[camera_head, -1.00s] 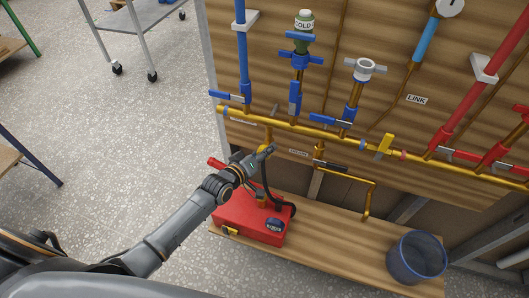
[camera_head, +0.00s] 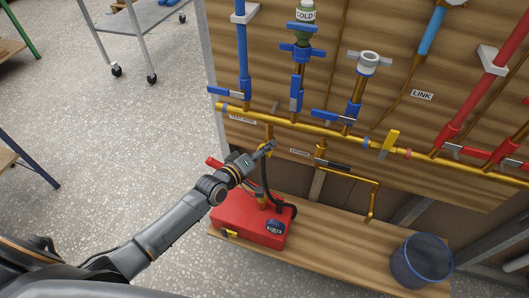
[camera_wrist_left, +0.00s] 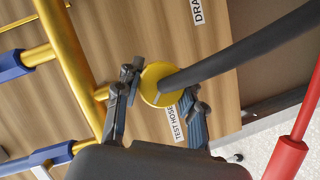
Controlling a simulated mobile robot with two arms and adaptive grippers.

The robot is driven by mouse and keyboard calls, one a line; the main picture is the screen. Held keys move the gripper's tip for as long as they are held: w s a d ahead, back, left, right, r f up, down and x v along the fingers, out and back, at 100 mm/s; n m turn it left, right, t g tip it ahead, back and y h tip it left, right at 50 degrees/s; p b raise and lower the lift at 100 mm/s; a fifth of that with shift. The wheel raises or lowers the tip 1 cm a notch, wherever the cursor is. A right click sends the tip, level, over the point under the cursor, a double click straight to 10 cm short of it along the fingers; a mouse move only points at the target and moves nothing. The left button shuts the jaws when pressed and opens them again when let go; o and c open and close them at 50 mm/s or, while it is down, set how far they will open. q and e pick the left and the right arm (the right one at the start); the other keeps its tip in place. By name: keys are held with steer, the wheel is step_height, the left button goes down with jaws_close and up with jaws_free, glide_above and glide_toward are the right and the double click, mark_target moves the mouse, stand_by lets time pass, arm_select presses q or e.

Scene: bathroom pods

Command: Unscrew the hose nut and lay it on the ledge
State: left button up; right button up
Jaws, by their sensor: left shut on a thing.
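The yellow hose nut (camera_wrist_left: 153,86) sits at the end of the black hose (camera_wrist_left: 235,48). My left gripper (camera_wrist_left: 160,92) is shut on the nut, one finger on each side of it. In the head view the gripper (camera_head: 269,148) is just below the short brass outlet (camera_head: 270,128) under the horizontal pipe. The fingers partly hide the joint, so I cannot tell whether the nut still touches the outlet. The hose runs down to the red box (camera_head: 240,220) on the wooden ledge (camera_head: 335,245). My right gripper is out of view.
The brass pipe (camera_head: 320,132) with valves crosses the wooden board above the ledge. A brass drain pipe (camera_head: 375,200) hangs right of the hose. A dark bucket (camera_head: 422,262) stands at the ledge's right end. The ledge is bare between box and bucket.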

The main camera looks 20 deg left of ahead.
arm_select(q)
steer(key=shift+n+b, duration=0.3)
steer(key=shift+b, duration=0.05)
